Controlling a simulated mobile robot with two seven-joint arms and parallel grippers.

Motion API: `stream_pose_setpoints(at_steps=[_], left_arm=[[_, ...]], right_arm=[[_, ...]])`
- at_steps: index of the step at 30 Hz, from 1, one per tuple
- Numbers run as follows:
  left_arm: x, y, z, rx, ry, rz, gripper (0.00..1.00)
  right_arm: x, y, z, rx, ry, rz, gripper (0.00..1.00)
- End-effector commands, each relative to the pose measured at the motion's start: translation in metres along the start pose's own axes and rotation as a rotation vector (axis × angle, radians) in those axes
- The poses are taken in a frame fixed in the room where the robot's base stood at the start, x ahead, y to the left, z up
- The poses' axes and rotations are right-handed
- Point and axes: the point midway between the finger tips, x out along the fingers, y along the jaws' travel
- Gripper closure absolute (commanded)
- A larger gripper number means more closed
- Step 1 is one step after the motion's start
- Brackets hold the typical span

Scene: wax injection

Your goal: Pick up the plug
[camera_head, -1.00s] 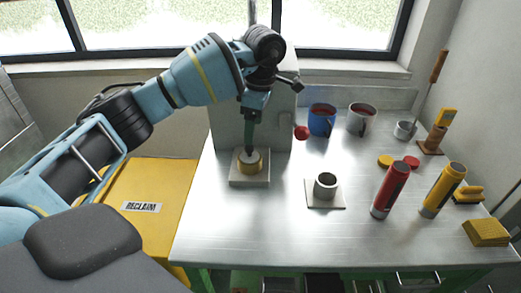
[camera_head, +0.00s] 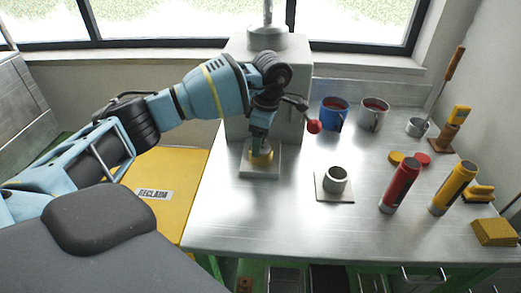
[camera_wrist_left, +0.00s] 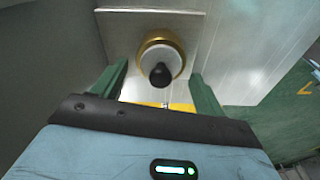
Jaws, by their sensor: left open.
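The plug (camera_wrist_left: 160,76) shows in the left wrist view as a black knob on a pale round top. It sits upright in a brass ring (camera_wrist_left: 145,48) on a pale square plate (camera_wrist_left: 114,30). In the head view the brass ring (camera_head: 263,160) and plate (camera_head: 260,172) stand at the table's back left, and my gripper hides the knob. My left gripper (camera_wrist_left: 159,73) is open, with one green finger on each side of the plug and gaps between. In the head view my left gripper (camera_head: 259,143) points down just over the ring. My right gripper is out of view.
A grey machine (camera_head: 290,112) with a red-ball lever (camera_head: 314,127) stands close behind my left gripper. A metal cup (camera_head: 336,179), mugs (camera_head: 334,114), a red bottle (camera_head: 400,185) and a yellow bottle (camera_head: 453,188) stand to the right. The table front (camera_head: 260,225) is clear.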

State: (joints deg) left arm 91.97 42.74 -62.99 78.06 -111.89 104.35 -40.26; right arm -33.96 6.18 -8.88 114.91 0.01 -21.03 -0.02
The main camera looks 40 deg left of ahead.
Motion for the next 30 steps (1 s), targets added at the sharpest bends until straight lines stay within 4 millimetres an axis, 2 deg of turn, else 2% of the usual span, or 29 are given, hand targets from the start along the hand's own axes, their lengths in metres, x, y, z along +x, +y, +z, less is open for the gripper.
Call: stream_pose_setpoints(at_steps=[3,10,21,30], left_arm=[[0.0073,-0.0004,-0.0003,0.0,0.001,-0.002,0.28],[0.0078,-0.0002,-0.0003,0.0,0.001,-0.001,0.29],[0.0075,-0.0002,-0.0002,0.0,0.001,-0.001,0.76],[0.0021,0.0003,-0.0005,0.0,0.0,0.001,0.77]], right_arm=[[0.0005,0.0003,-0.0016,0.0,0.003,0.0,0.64],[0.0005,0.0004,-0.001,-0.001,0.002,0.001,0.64],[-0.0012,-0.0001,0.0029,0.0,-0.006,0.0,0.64],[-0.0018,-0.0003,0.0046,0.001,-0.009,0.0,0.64]])
